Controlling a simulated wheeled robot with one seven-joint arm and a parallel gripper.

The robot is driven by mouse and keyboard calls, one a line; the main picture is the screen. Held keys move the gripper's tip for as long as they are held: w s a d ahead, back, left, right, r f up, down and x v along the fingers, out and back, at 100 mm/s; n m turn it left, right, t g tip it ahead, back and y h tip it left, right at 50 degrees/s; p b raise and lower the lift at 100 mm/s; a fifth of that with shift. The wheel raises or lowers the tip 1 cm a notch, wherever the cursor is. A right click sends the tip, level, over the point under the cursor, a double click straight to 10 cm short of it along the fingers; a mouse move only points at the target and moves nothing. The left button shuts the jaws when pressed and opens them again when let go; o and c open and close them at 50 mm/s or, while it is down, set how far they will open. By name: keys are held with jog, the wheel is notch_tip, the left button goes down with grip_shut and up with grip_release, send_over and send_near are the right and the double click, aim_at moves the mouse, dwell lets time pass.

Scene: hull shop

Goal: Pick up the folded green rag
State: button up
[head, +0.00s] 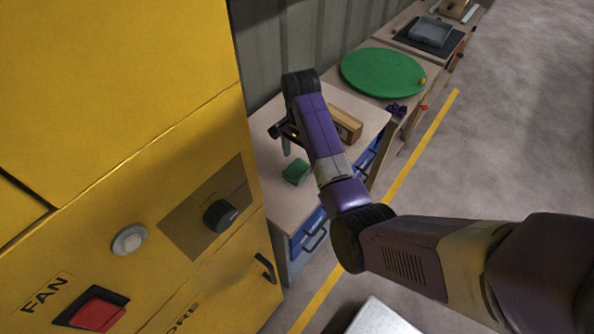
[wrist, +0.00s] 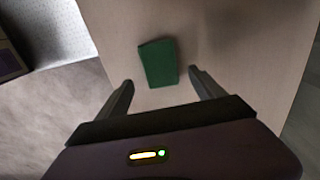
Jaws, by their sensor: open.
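The folded green rag (head: 296,172) lies on the wooden top of the blue-drawered bench (head: 268,192), near its front edge. In the wrist view the rag (wrist: 158,63) shows as a green rectangle on the bare bench top, just beyond and between my fingertips. My gripper (wrist: 160,80) is open and empty, with one finger on each side of the picture's middle. In the head view my gripper (head: 283,143) is over the bench, a little behind the rag; its fingers are partly hidden by my arm. The height above the top is hard to tell.
A yellow cabinet (head: 120,120) with a dial and red switch stands close on the left. A wooden block (head: 345,124) lies on the bench behind my arm. A round green mat (head: 383,72) lies farther along. The floor at right is open.

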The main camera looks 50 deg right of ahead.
aim_at(299, 166)
jog(key=shift+f+p, duration=0.3)
jog(key=shift+f, duration=2)
jog(key=c, duration=1.6)
jog(key=shift+o, duration=0.2)
jog(key=shift+r, duration=0.15)
notch_tip(299, 166, up, 8)
jog(key=shift+w+r+b, duration=0.1)
jog(key=shift+b, duration=0.2)
notch_tip(299, 166, up, 12)
jog(key=p, duration=0.7)
jog(key=shift+f, duration=0.25)
